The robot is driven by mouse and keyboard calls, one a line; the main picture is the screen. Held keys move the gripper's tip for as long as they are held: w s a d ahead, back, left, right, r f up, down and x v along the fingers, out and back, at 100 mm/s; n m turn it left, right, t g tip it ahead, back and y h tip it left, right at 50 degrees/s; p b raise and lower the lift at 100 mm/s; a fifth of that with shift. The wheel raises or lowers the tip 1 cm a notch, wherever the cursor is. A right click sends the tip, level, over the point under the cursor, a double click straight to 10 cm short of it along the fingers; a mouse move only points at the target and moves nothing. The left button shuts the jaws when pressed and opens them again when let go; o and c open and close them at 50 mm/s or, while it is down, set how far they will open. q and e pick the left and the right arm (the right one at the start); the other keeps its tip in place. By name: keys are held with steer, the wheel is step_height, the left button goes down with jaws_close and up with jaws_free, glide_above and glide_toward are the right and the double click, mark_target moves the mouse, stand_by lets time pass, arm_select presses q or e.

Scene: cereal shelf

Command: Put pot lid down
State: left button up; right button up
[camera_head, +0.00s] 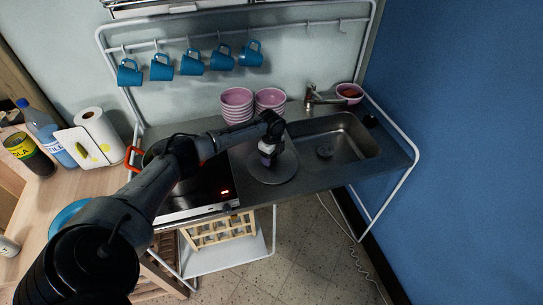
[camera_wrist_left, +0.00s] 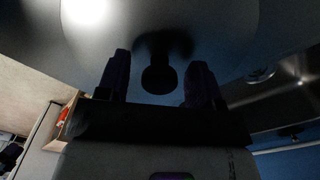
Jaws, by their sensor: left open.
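The pot lid (camera_head: 287,168) is a round grey disc lying on the counter between the hob and the sink. In the left wrist view the lid (camera_wrist_left: 235,35) fills the upper part, with its dark knob (camera_wrist_left: 158,77) in the middle. My left gripper (camera_head: 267,158) is over the lid's centre. In the wrist view the left gripper (camera_wrist_left: 158,85) is open, its two purple fingers apart on either side of the knob, with gaps visible. A pot with an orange handle (camera_head: 132,157) stands on the hob, mostly hidden by my left arm. My right gripper is not in view.
The sink (camera_head: 348,140) with its tap (camera_head: 312,97) lies right of the lid. Pink bowls (camera_head: 237,98) are stacked behind it. Blue mugs (camera_head: 161,67) hang from the rail above. The black hob (camera_head: 215,184) is on the left. A wooden table (camera_head: 60,187) with bottles stands further left.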

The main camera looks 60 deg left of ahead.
arm_select(q)
step_height(320, 180, up, 12)
steer(key=d+f, duration=0.3)
steer(key=d, duration=0.1)
steer(key=s+d+f, duration=0.1)
steer(key=d+f, duration=0.3)
steer(key=s+d+f, duration=0.1)
steer(key=d+f, duration=0.2)
steer(key=d, duration=0.2)
steer(key=shift+s+f+p, duration=0.1)
steer(key=shift+f+p, duration=0.2)
steer(key=shift+p, duration=0.05)
steer(key=s+d+f+n+t+h, duration=0.15)
steer(key=s+d+f, duration=0.25)
steer(key=s+d, duration=0.55)
steer(key=s+d+f+n+t+y, duration=0.1)
steer(key=s+d+f+n, duration=0.2)
steer(key=s+d, duration=0.7)
steer(key=s+d+r+n+t, duration=0.1)
steer(key=s+d+r+n, duration=0.3)
steer(key=s+n, duration=0.3)
steer(key=shift+d+r, duration=0.15)
steer(key=shift+r, duration=0.2)
